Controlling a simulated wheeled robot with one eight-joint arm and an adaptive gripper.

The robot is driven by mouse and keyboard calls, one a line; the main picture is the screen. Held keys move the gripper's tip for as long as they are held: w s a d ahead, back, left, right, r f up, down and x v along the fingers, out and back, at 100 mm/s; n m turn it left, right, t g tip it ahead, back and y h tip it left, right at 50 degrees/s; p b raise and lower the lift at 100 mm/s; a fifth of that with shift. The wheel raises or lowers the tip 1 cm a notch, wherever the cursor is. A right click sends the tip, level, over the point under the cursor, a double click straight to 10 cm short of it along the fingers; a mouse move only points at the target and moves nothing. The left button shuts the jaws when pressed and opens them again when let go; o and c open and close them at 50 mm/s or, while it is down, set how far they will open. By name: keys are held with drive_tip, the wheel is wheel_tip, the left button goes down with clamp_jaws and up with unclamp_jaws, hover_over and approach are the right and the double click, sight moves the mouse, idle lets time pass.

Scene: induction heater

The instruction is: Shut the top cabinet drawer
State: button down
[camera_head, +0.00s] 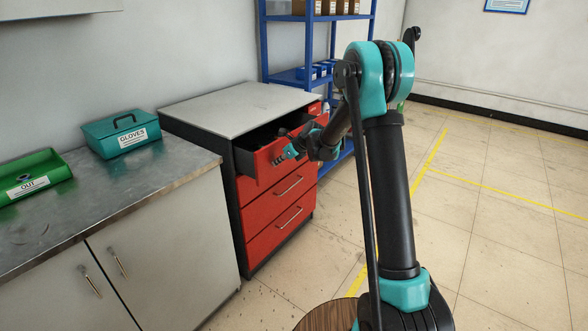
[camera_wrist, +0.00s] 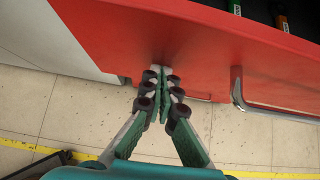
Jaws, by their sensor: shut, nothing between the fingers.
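The red cabinet (camera_head: 268,222) has a light grey top. Its top drawer (camera_head: 250,164) is pulled out, with its dark inside showing behind the red front. The lower drawers look shut. My gripper (camera_head: 281,158) is in front of the top drawer's front, partly hidden by my wrist. In the wrist view my gripper (camera_wrist: 162,78) is shut and empty, its tips at or very near the red drawer front (camera_wrist: 195,45). I cannot tell whether they touch. The drawer's metal handle (camera_wrist: 238,92) is to the right of the fingers.
A metal-topped counter (camera_head: 110,196) stands left of the cabinet, with a teal gloves box (camera_head: 112,144) and a green tray (camera_head: 32,186). A blue shelf rack (camera_head: 264,45) stands behind the cabinet. The floor (camera_head: 490,215) at right is clear. Green and orange items (camera_wrist: 281,22) lie in the drawer.

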drive_tip(key=w+a, duration=0.2)
drive_tip(key=a, duration=0.1)
drive_tip(key=w+a, duration=0.3)
drive_tip(key=a, duration=0.1)
drive_tip(key=w+a, duration=0.2)
drive_tip(key=a, duration=0.1)
drive_tip(key=shift+w+a, duration=0.25)
drive_tip(key=shift+w, duration=0.05)
drive_tip(key=shift+w+a+r, duration=0.1)
drive_tip(key=shift+w+a, duration=0.15)
drive_tip(key=shift+a, duration=0.05)
